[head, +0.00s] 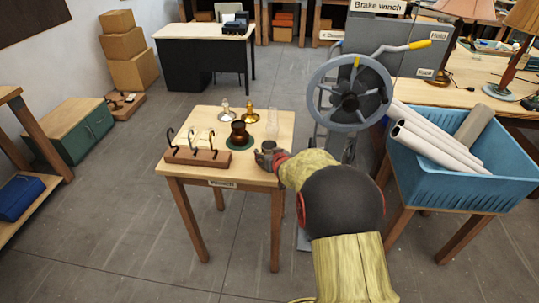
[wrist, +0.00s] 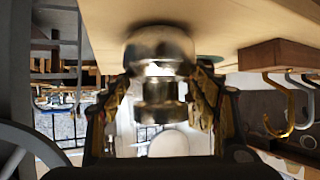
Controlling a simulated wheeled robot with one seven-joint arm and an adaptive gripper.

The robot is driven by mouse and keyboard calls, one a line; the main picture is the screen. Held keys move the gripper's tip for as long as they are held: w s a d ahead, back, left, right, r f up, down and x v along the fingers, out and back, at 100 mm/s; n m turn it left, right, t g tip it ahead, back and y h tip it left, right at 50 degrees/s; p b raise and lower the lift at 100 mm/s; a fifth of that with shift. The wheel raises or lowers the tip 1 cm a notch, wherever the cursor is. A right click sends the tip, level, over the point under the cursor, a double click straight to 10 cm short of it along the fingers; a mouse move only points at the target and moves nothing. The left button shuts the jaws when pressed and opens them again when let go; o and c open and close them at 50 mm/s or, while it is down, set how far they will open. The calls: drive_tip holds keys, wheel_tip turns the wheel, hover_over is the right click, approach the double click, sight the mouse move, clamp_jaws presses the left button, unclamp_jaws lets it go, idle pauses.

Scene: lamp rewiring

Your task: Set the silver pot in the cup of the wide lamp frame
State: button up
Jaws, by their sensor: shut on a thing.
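My gripper (head: 271,153) is at the front right edge of the small wooden table (head: 268,177). In the wrist view my gripper (wrist: 160,92) has a jaw on each side of the silver pot (wrist: 160,52) and is shut on it. The pot is shiny, with a rounded body and a narrower stepped neck. In the head view the pot (head: 268,146) is small and dark, partly hidden by the gripper. I cannot tell which thing is the wide lamp frame, and I see no cup clearly.
A wooden block with hooks (head: 198,158) stands at the table's front left. A dark brown vessel (head: 239,134) sits on a green mat behind it. Silver (head: 224,112) and brass (head: 246,115) stands and a clear glass tube (head: 273,123) are farther back. A blue crate (head: 440,178) stands right.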

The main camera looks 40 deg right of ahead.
drive_tip(key=shift+f, duration=0.15)
drive_tip(key=o, duration=1.4)
drive_tip(key=shift+o, duration=0.2)
drive_tip(key=p+v, duration=0.1)
drive_tip(key=v, duration=0.3)
drive_tip(key=p+v, duration=0.1)
drive_tip(key=v, duration=0.2)
drive_tip(key=shift+s+a+r+p, duration=0.1)
drive_tip(key=shift+a+r+p, duration=0.2)
drive_tip(key=shift+a+p, duration=0.1)
drive_tip(key=a+r+n+g, duration=0.1)
drive_tip(key=a+r, duration=0.7)
drive_tip(key=s+a+r+n+g+y, duration=0.1)
drive_tip(key=s+a+r, duration=0.3)
drive_tip(key=a, duration=0.3)
drive_tip(key=s+a+r+n+g+y, duration=0.1)
drive_tip(key=s+a+r+y, duration=0.1)
drive_tip(key=s+a+r, duration=0.2)
drive_tip(key=s+a, duration=0.3)
drive_tip(key=a, duration=0.1)
drive_tip(key=shift+o, duration=0.4)
drive_tip(key=s+a+r+n+g+y, duration=0.1)
drive_tip(key=s+a+n+g+y, duration=0.1)
drive_tip(key=s+a, duration=0.7)
drive_tip(key=s, duration=0.3)
drive_tip(key=shift+a+y, duration=0.3)
drive_tip(key=shift+a, duration=0.05)
